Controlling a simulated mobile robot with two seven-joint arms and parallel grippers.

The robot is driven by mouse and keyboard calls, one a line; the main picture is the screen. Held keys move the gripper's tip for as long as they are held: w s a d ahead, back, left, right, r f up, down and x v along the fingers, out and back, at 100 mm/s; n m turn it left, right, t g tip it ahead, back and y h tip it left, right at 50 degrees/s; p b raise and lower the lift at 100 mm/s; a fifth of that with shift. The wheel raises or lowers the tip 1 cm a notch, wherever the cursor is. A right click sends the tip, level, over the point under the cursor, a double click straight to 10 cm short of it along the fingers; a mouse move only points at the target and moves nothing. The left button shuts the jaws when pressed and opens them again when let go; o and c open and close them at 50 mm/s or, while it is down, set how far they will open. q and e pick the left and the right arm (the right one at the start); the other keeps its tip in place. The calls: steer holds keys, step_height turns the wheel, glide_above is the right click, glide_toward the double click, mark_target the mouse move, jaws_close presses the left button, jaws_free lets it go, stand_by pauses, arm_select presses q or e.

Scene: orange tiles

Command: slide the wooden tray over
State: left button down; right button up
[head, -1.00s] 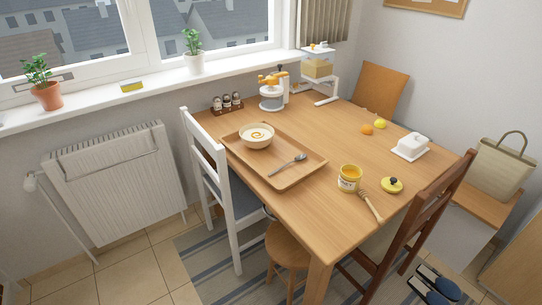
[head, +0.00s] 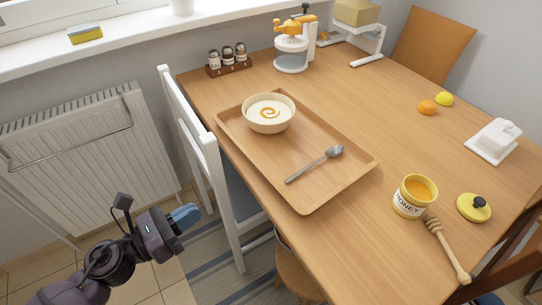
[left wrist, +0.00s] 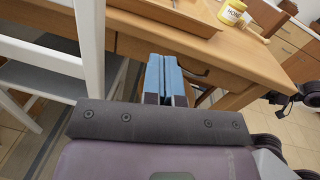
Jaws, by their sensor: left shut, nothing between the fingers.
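The wooden tray (head: 318,193) lies flat on the table, near its left edge. It holds a cream bowl (head: 269,120) of pale food with an orange swirl, and a grey spoon (head: 315,163). In the left wrist view, part of the tray (left wrist: 178,17) shows at the top. My left gripper (head: 186,217) is shut and empty, with blue fingertips together. In the head view it appears left of the tray, beyond the white chair and off the table. Its fingers (left wrist: 165,72) point toward the table side in the wrist view.
A white chair (head: 207,150) stands against the table's left side, between my left gripper and the tray. A honey jar (head: 409,202), dipper (head: 446,248) and yellow lid (head: 473,208) sit right of the tray. A spice rack (head: 229,66) stands behind it. Bare tabletop (head: 350,105) lies right of the bowl.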

arm_select(q)
steer(key=w+m, duration=0.1)
steer(key=m, duration=0.1)
steer(key=g+p, duration=0.1)
glide_toward(266, 171)
steer(key=shift+h, duration=0.3)
steer(key=x, duration=0.6)
steer(key=shift+w+d+f, duration=0.15)
steer(key=shift+w+f, duration=0.05)
steer(key=shift+f, duration=0.2)
steer(key=shift+x, duration=2)
